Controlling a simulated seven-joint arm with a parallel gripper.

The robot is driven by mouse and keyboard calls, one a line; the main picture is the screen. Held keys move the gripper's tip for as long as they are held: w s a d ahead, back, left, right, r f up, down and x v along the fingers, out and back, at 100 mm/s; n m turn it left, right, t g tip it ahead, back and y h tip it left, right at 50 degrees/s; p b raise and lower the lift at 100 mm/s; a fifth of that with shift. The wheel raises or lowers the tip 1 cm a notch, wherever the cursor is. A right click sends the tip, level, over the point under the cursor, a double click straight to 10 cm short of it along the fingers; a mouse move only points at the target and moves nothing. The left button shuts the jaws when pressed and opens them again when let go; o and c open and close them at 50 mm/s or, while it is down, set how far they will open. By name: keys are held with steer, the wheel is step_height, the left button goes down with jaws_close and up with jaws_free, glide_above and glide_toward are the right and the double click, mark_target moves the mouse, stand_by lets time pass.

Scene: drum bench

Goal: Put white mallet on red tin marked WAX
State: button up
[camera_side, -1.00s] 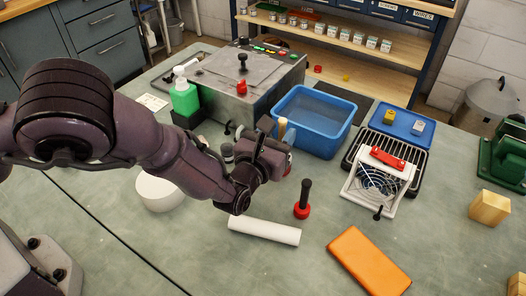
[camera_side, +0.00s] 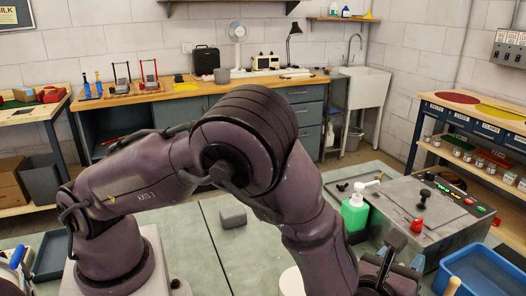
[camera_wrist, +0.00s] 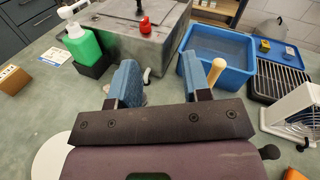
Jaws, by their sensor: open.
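My gripper (camera_wrist: 157,78) is open in the wrist view, with its two blue fingers apart and nothing seen held between them. A pale wooden handle (camera_wrist: 216,71) stands up beside the right finger, in front of the blue bin; its lower end is hidden behind my gripper, so I cannot tell whether it belongs to the white mallet. A tan tip also shows at the bottom of the side view (camera_side: 453,286). No mallet head and no red tin with a readable WAX mark can be made out. My gripper (camera_side: 390,268) is partly cut off in the side view.
A blue bin (camera_wrist: 240,77) lies beyond the right finger, with a black rack (camera_wrist: 268,88) and white fan unit (camera_wrist: 295,112) to its right. A green bottle (camera_wrist: 83,47) and grey machine (camera_wrist: 117,32) stand behind. A white disc (camera_wrist: 47,160) is at lower left.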

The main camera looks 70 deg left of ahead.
steer(key=s+a+r+n+g+y, duration=0.2)
steer(key=s+a+r+n+g, duration=0.35)
steer(key=a+n, duration=0.35)
steer(key=s+a+r+n+g+y, duration=0.1)
steer(key=s+a+r+n+g, duration=0.3)
steer(key=a+r+n+g, duration=0.5)
steer(key=s+r+n+t+h, duration=0.2)
steer(key=s+n+h, duration=0.2)
steer(key=s, duration=0.3)
steer(key=s+r+n+t+h, duration=0.1)
steer(key=s+r+n+h, duration=0.1)
steer(key=s+n+h, duration=0.3)
steer(key=s+n, duration=0.2)
steer(key=s, duration=0.1)
steer(key=shift+s+d+r+t+h, duration=0.3)
steer(key=shift+t, duration=0.05)
